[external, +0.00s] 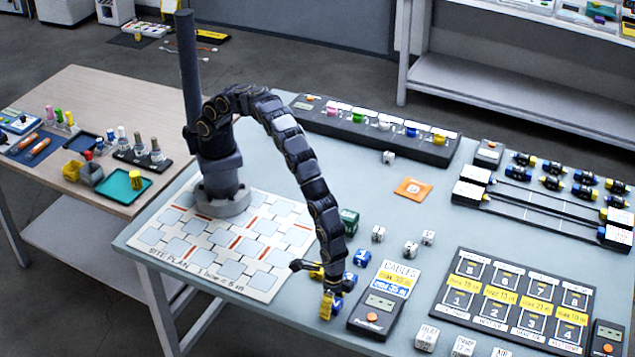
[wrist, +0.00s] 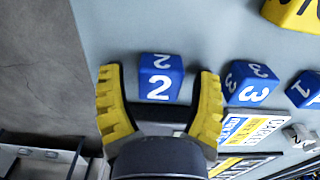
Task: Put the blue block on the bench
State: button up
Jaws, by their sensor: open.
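In the wrist view my gripper (wrist: 159,74) has its two yellow-padded fingers apart. A blue block marked 2 (wrist: 159,82) sits between them, with a gap visible on each side. To its right are a blue block marked 3 (wrist: 247,83) and a blue block marked 1 (wrist: 306,89). In the external view my gripper (external: 325,291) is low over the front of the light blue table (external: 275,312), partly hiding what is under it. Another blue block (external: 362,258) shows just beyond it. The wooden bench (external: 115,92) stands at the left.
A yellow block (wrist: 294,10) lies at the wrist view's upper right. A meter (external: 378,313) with a label card stands right of my gripper. A green block (external: 349,221) and several white cubes (external: 378,234) lie behind. The site plan board (external: 262,284) is to the left.

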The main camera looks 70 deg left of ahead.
notch_tip(320, 180, up, 12)
jog(key=w+a+r+n, duration=0.3)
jog(key=w+a+r, duration=0.5)
jog(key=w+a, duration=0.35)
jog(key=w+a+r+n, duration=0.1)
jog(key=a+r, duration=0.2)
jog(key=a, duration=0.3)
jog(key=w+a+r+n+y, duration=0.1)
jog(key=a+r, duration=0.1)
jog(key=a, duration=0.4)
jog(key=w+a+r+n, duration=0.1)
jog(key=a+r, duration=0.2)
jog(key=a, duration=0.3)
jog(key=s+a+r+n, duration=0.1)
jog(key=s+a+r, duration=0.15)
jog(key=a, duration=0.45)
jog(key=s+a+r+n, duration=0.1)
jog(key=s+a, duration=0.3)
jog(key=a, duration=0.2)
jog(key=s+a+g, duration=0.1)
jog(key=s+a, duration=0.1)
jog(key=s, duration=0.4)
jog(key=s+a+n+h, duration=0.1)
jog(key=s+a, duration=0.2)
jog(key=s, duration=0.3)
jog(key=shift+s+a+f+g, duration=0.25)
jog(key=shift+s+a+g, duration=0.05)
jog(key=shift+s+g, duration=0.1)
